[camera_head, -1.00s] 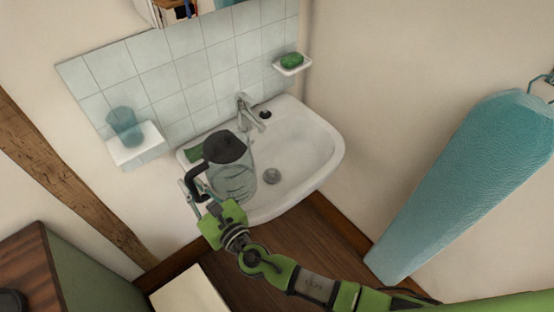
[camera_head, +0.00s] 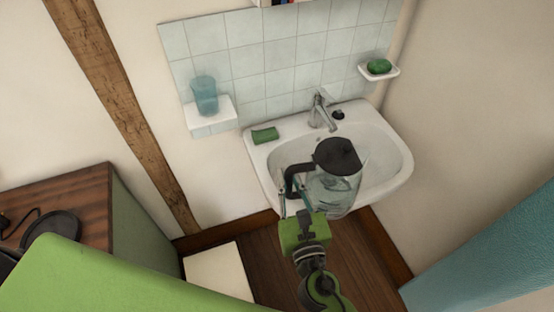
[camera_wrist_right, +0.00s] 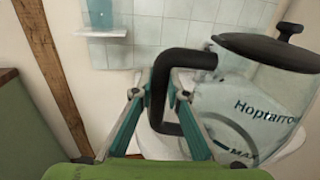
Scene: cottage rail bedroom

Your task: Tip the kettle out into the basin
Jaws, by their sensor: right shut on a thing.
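The kettle (camera_head: 334,186) is clear glass with a dark lid and a black handle. It looks upright and, in the head view, covers the front left part of the white basin (camera_head: 391,150). My right gripper (camera_head: 291,192) is shut on the kettle's handle. In the right wrist view, the fingers of my right gripper (camera_wrist_right: 165,100) are on either side of the black handle, and the kettle (camera_wrist_right: 262,105) is at right with lettering on its glass. Whether it holds water is hard to tell. My left gripper is not in view.
A tap (camera_head: 322,112) rises at the basin's back. A green item (camera_head: 265,135) lies on the basin's left rim. A blue cup (camera_head: 204,95) stands on a wall shelf at left, and green soap (camera_head: 379,66) on a dish at right. A dark-topped cabinet (camera_head: 85,200) stands left.

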